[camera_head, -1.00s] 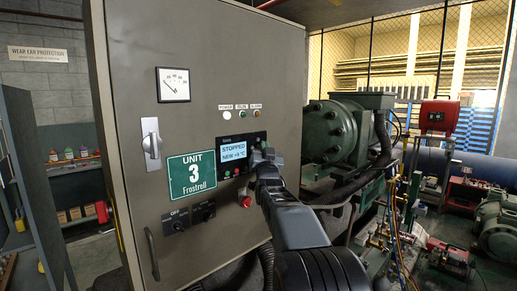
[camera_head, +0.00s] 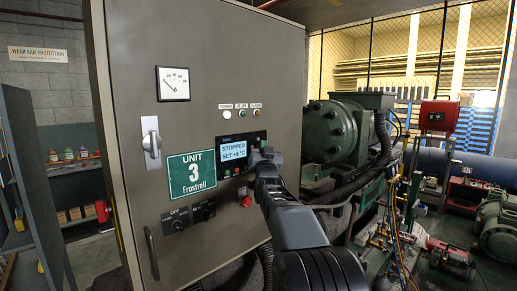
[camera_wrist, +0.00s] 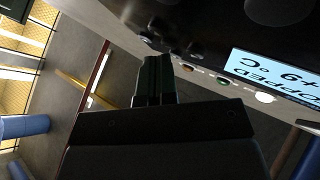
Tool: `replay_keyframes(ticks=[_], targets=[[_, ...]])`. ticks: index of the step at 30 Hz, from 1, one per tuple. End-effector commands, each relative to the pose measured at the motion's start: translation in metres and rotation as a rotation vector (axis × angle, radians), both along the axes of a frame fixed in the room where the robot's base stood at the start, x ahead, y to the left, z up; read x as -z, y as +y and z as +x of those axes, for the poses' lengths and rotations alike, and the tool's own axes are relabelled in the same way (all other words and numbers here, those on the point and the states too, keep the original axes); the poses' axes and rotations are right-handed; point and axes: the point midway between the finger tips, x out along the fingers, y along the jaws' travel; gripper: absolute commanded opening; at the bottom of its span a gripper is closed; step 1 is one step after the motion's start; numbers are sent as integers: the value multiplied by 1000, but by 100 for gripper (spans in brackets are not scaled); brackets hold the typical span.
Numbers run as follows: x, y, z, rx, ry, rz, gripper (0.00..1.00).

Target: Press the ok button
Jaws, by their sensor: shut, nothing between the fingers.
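The controller panel on the grey cabinet has a lit display (camera_head: 233,151) reading "STOPPED" and "SET +9 °C". The display also shows, rotated and partly cut off, in the wrist view (camera_wrist: 278,76). My gripper (camera_head: 259,158) is shut and empty at the right side of this panel, covering part of it. In the wrist view its closed fingers (camera_wrist: 153,75) point at the panel edge near small dark buttons (camera_wrist: 195,47). No ok label is readable, and I cannot tell which button it is or whether the fingertips touch one.
A red knob (camera_head: 246,201) sits below the panel, and two black switches (camera_head: 190,214) lie lower left. A green compressor (camera_head: 335,130) and hoses stand right of the cabinet.

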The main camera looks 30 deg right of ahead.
Motion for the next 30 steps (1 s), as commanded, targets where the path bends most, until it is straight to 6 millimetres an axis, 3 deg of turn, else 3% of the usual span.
replay_keyframes(ticks=[20,30], targets=[[1,-3,-13,0,0,0,0],[4,-8,-43,2,-1,-1,0]])
